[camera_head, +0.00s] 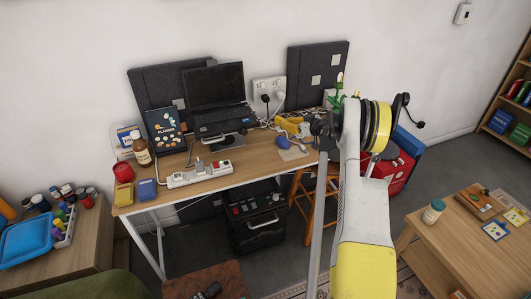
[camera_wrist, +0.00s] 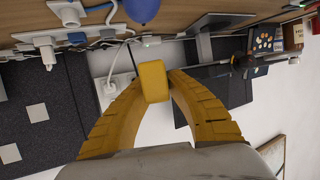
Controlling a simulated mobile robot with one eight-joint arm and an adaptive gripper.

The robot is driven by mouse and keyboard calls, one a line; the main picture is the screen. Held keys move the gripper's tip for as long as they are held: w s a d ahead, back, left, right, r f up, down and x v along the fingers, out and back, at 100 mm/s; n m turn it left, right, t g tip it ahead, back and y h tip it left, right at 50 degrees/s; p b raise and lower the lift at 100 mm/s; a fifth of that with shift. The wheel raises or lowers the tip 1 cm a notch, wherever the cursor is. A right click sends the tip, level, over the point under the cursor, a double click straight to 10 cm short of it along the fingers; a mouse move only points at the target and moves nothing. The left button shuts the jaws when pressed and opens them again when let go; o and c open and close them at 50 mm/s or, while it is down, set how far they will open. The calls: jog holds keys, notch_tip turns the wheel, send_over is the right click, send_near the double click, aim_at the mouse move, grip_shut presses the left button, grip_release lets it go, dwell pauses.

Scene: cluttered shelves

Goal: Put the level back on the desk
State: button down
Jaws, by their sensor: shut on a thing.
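The level (camera_wrist: 154,78) is a yellow block, seen end-on in the wrist view. My gripper (camera_wrist: 154,90) has its two yellow ribbed fingers shut on it from both sides. In the head view my gripper (camera_head: 290,124) reaches in from the right, near the back right part of the wooden desk (camera_head: 252,160). There the yellow of the fingers and the level blend together. Whether the level touches the desk is not clear.
A blue object (camera_head: 283,141) lies on the desk close to my gripper. A monitor (camera_head: 215,85), a white power strip (camera_head: 200,174) and a brown bottle (camera_head: 141,150) stand to the left. Cables run from the wall sockets (camera_head: 268,88). Some bare desk shows right of the strip.

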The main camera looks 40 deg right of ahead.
jog(key=b, duration=0.4)
send_over(266, 153)
notch_tip(266, 153, down, 6)
jog(key=shift+w+f, duration=0.1)
notch_tip(266, 153, down, 4)
jog(key=shift+f+b, duration=0.1)
jog(key=shift+b, duration=0.85)
jog(key=shift+r, duration=0.2)
jog(key=c, duration=1.4)
grip_release()
jog(key=shift+f, duration=0.15)
